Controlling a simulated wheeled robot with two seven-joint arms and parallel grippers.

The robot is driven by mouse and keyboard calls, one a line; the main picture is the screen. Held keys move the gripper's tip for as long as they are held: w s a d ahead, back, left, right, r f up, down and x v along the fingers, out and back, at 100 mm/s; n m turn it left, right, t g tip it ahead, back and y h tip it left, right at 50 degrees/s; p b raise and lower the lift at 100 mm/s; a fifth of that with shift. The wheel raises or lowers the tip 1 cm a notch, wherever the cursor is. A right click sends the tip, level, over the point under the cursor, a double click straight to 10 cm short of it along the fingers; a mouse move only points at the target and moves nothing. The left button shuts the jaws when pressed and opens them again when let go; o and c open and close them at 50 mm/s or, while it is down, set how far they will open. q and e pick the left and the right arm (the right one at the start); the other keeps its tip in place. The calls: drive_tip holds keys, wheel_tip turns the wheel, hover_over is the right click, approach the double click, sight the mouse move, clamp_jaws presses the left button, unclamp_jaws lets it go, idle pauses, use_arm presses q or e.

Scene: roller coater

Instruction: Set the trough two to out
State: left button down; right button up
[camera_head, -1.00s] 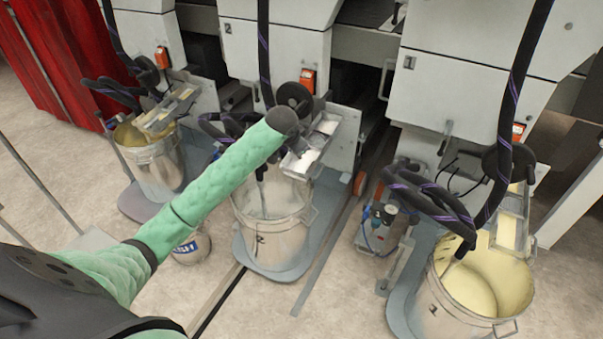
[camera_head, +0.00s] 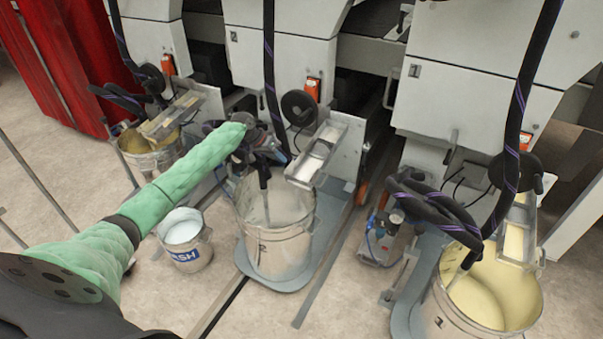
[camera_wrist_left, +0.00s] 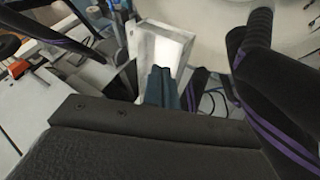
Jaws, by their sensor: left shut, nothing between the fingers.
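The middle trough (camera_head: 318,152), a narrow light metal channel, sticks out from the middle machine over the rim of the middle bucket (camera_head: 275,222). It slopes down toward its near end. My left gripper (camera_head: 272,152) is just left of the trough, beside a black hose, and is partly hidden among dark parts. In the left wrist view the shut dark fingers (camera_wrist_left: 162,82) point at the near side of the trough (camera_wrist_left: 160,42). Nothing shows between them. Whether they touch the trough cannot be told. My right gripper is not in view.
Black hoses (camera_head: 270,80) hang around the middle bucket. A left bucket (camera_head: 150,158) and a right bucket (camera_head: 480,290) stand under their own troughs. A small white pail (camera_head: 186,245) stands on the floor. A small pump (camera_head: 385,238) is right of the middle bucket.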

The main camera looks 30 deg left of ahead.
sight(313, 182)
use_arm(q)
drive_tip(key=x, duration=1)
drive_tip(key=shift+d, duration=1.15)
drive_tip(key=shift+s+d, duration=0.1)
drive_tip(key=shift+d, duration=0.75)
drive_tip(key=shift+d+r, duration=0.1)
drive_tip(key=shift+d, duration=0.05)
